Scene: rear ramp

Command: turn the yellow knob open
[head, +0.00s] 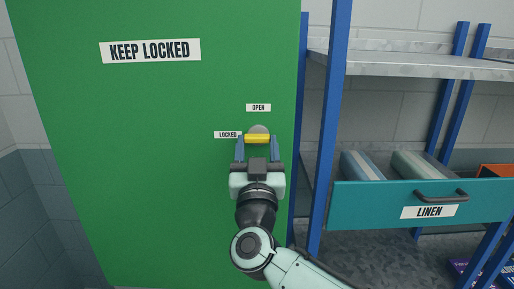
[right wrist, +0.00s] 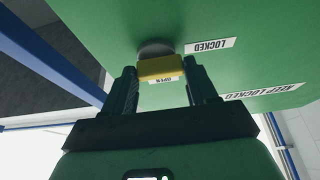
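The yellow knob (head: 257,139) is a short bar on a round grey base on the green door (head: 150,160). The bar lies level, in line with the LOCKED label (head: 227,134) at its left; the OPEN label (head: 258,107) is above it. My right gripper (head: 257,149) is in front of the knob, fingers apart, one near each end of the bar. In the right wrist view the knob (right wrist: 161,68) shows between the fingertips (right wrist: 162,76); I cannot tell whether they touch it. My left gripper is not in view.
A KEEP LOCKED sign (head: 150,51) is high on the door. To the right stands a blue-posted shelf rack (head: 420,63) with a teal LINEN drawer (head: 370,205), pulled out and holding folded cloths. My right arm passes in front of its lower part.

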